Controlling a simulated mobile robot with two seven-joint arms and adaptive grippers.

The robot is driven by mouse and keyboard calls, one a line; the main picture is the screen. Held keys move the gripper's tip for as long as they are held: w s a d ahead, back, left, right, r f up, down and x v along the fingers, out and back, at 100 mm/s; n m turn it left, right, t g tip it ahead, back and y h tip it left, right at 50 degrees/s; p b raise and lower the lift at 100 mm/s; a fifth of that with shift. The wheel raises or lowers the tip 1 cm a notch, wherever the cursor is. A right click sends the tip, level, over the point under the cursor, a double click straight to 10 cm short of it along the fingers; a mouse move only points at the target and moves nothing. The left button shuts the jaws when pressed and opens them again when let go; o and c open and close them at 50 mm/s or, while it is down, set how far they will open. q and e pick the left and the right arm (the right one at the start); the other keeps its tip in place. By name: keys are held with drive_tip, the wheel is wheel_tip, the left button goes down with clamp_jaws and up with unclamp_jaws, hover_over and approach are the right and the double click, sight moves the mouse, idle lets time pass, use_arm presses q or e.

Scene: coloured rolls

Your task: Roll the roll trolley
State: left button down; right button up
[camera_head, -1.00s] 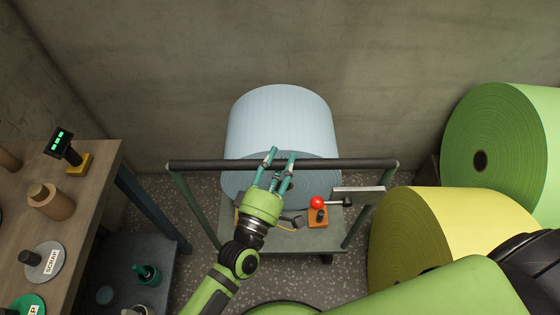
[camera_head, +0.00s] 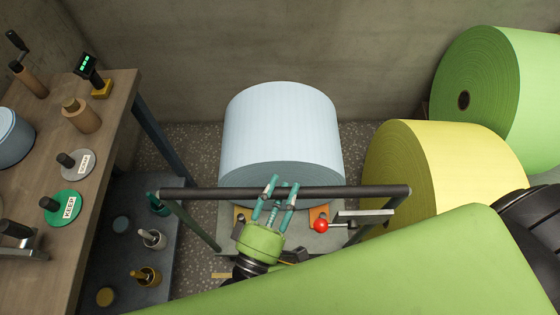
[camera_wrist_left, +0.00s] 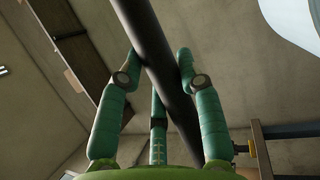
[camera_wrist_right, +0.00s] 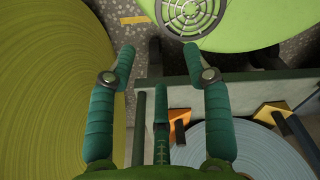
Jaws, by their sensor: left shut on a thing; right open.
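The roll trolley carries a large light blue roll (camera_head: 280,125) on its bed. Its dark handle bar (camera_head: 350,192) runs across the near side; it also crosses the left wrist view (camera_wrist_left: 158,50). My left gripper (camera_head: 278,182) is shut on the bar near its middle, with fingers on both sides of it. A red knob on a lever (camera_head: 320,226) and an orange wedge (camera_head: 318,212) are at the trolley's near end. My right gripper (camera_wrist_right: 158,60) is open and empty in the right wrist view, above the trolley's edge; my arm hides it in the head view.
A yellow roll (camera_head: 440,150) and a green roll (camera_head: 490,90) lie to the right. A wooden table (camera_head: 115,120) with a green KEEP disc (camera_head: 62,207) and a SCRAP disc (camera_head: 80,164) stands left, beside a lower dark shelf (camera_head: 185,260). Bare floor shows between roll and wall.

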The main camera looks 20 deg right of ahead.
use_arm(q)
drive_tip(key=s, duration=0.2)
drive_tip(key=s+a, duration=0.1)
drive_tip(key=s, duration=0.1)
drive_tip(key=shift+s+a+r, duration=0.1)
drive_tip(key=shift+s+a, duration=0.1)
drive_tip(key=shift+s, duration=0.05)
drive_tip(key=c, duration=0.8)
unclamp_jaws()
drive_tip(key=shift+w, duration=0.15)
drive_tip(key=v, duration=1.2)
use_arm(e)
drive_tip(key=shift+w+d+r, duration=0.1)
drive_tip(key=shift+w+d, duration=0.05)
drive_tip(key=shift+w, duration=0.5)
drive_tip(key=shift+w+d+r, duration=0.1)
drive_tip(key=shift+w+d, duration=0.05)
drive_tip(key=shift+w, duration=0.45)
use_arm(q)
drive_tip(key=shift+d, duration=0.2)
